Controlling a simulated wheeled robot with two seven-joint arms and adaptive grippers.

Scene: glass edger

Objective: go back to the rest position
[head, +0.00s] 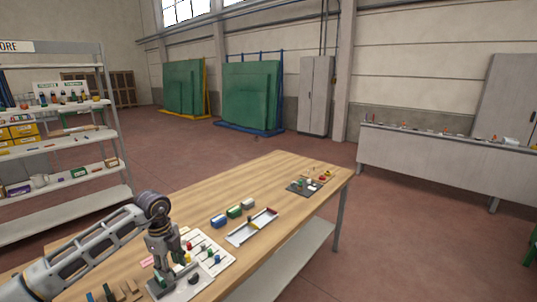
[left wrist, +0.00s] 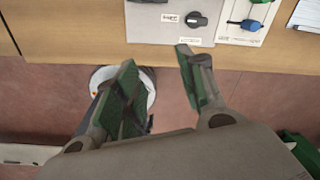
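My left gripper (head: 172,274) hangs from the bent left arm at the near part of the wooden table (head: 285,172), pointing down close to a grey plate with a black knob. In the left wrist view its two green-padded fingers (left wrist: 155,58) are spread apart with nothing between them. The table's front edge and the reddish floor show beyond them. The grey plate (left wrist: 150,25) with its black knob (left wrist: 195,19) lies past the fingertips, apart from them. My right gripper is in neither view.
A white board with small coloured parts (head: 218,262) lies beside the gripper. Blue, green and grey boxes (head: 234,212) and a shallow tray (head: 252,228) stand farther along the table. A shelf rack (head: 62,215) stands left. The table's middle has bare wood.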

